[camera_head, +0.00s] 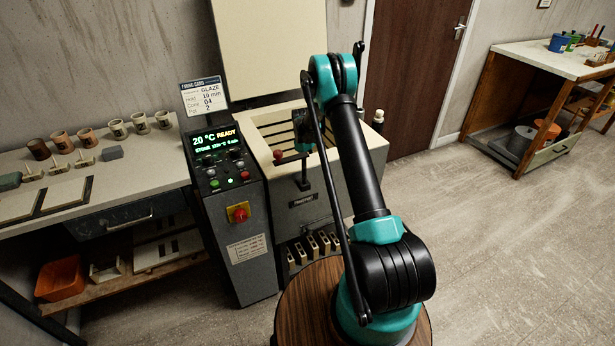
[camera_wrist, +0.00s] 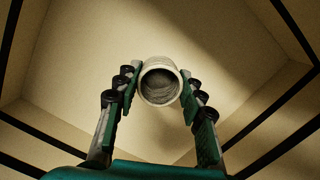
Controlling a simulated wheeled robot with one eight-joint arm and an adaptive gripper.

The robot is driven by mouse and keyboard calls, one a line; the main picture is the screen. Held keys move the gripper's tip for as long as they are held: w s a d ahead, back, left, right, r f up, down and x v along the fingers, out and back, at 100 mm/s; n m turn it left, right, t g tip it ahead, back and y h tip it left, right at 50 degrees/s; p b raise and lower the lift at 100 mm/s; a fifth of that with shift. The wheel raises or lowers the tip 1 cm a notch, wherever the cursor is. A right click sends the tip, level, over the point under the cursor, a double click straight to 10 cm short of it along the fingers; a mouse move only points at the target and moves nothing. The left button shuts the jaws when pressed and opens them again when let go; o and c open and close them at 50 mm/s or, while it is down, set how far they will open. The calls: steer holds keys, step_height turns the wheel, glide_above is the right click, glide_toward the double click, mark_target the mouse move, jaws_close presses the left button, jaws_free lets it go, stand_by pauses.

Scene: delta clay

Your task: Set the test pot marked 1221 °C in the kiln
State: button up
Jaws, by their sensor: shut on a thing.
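The kiln (camera_head: 262,155) stands open, with its lid (camera_head: 270,45) raised behind the chamber. My arm reaches over the kiln, and my gripper (camera_head: 301,122) is at the chamber in the head view. In the wrist view, my gripper (camera_wrist: 160,88) is shut on a small pale pot (camera_wrist: 160,100), seen from above into its round mouth. Pale chamber walls with dark grooves surround it. The pot's marking does not show, and its gap to the kiln floor cannot be told. In the head view the held pot is not discernible.
Several pots stand in a row on the left bench, including a dark one (camera_head: 38,149) and a pale one (camera_head: 163,119). The control box (camera_head: 235,215) reads 20 °C READY, with a firing card (camera_head: 203,96) above. A red-knobbed lever (camera_head: 279,155) rises at the kiln's front.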

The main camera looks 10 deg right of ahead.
steer(key=shift+f, duration=2.2)
steer(key=shift+f, duration=0.1)
steer(key=o, duration=1.1)
steer(key=shift+o, duration=0.2)
step_height(320, 180, up, 12)
steer(key=w+a, duration=0.1)
